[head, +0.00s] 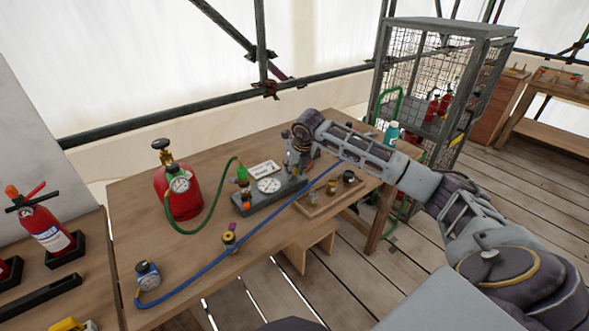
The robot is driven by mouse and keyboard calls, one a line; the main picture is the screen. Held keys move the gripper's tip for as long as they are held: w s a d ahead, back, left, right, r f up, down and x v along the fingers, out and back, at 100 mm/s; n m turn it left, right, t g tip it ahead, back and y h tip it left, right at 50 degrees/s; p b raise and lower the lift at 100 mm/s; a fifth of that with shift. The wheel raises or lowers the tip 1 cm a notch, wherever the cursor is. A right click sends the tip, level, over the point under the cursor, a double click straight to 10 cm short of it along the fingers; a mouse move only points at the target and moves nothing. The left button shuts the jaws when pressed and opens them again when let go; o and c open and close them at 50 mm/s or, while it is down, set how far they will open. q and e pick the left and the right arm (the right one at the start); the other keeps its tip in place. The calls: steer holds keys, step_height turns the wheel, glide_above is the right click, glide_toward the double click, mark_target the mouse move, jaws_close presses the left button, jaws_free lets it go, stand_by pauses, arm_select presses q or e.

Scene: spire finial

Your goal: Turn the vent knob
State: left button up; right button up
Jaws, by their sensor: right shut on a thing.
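A grey gauge block (258,200) with a round white dial (269,185) sits on the wooden table. My right arm reaches in from the right, and my right gripper (298,160) is at the far right end of the block. It is shut there, on what appears to be the vent knob. The knob is hidden by the gripper, so its turn angle cannot be told. My left gripper is not in view.
A red cylinder (180,197) with a gauge stands left on the table (195,262), joined to the block by a green hose (205,222). A blue hose (250,218) crosses the front. A small tray (318,208) with fittings lies under my right arm. A wire cage stands behind right.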

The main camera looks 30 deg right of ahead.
steer(key=shift+m, duration=0.5)
steer(key=o, duration=1)
steer(key=shift+h, duration=0.3)
steer(key=shift+r, duration=0.15)
steer(key=v, duration=1.1)
steer(key=shift+r, duration=0.4)
steer(key=shift+s, duration=0.1)
